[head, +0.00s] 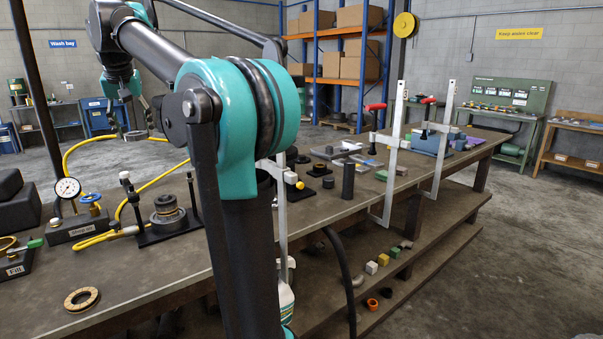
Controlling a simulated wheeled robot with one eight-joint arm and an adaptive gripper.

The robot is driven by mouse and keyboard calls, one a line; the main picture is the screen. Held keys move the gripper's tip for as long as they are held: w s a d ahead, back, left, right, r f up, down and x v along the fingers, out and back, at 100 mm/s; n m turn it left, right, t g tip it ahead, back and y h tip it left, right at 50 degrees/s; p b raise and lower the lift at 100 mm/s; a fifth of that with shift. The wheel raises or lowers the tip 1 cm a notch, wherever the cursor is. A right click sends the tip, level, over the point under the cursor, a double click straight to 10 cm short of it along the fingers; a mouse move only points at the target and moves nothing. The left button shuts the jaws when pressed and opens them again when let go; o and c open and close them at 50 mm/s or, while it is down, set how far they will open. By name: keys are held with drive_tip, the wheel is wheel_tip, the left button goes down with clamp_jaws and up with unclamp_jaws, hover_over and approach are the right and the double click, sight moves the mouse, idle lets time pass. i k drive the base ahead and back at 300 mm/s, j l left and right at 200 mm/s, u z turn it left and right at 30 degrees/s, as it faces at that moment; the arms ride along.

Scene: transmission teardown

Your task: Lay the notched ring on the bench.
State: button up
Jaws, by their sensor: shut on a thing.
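My gripper (136,116) is at the upper left, high above the far side of the bench (130,265), pointing down. It is shut on a small grey ring (135,135), which hangs in the air clear of the bench. The ring is too small here to make out its notches, but it is the only ring in my gripper. Another ring, tan-brown (82,299), lies flat near the bench's front left edge. My own arm hides part of the bench's middle.
A dial gauge (68,188), a black fixture with a stacked hub (167,212), a yellow hose (150,190) and a fill stand (15,268) occupy the left bench. Clamps (394,150) and loose parts stand at the right. Bare bench shows around the tan-brown ring.

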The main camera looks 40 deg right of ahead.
sight(35, 293)
drive_tip(key=j, duration=1.75)
drive_tip(key=j+z, duration=0.1)
drive_tip(key=j, duration=0.3)
drive_tip(key=k+j+z, duration=0.1)
drive_tip(key=j, duration=0.3)
drive_tip(key=k+j+z, duration=0.15)
drive_tip(key=z, duration=0.3)
drive_tip(key=j, duration=0.1)
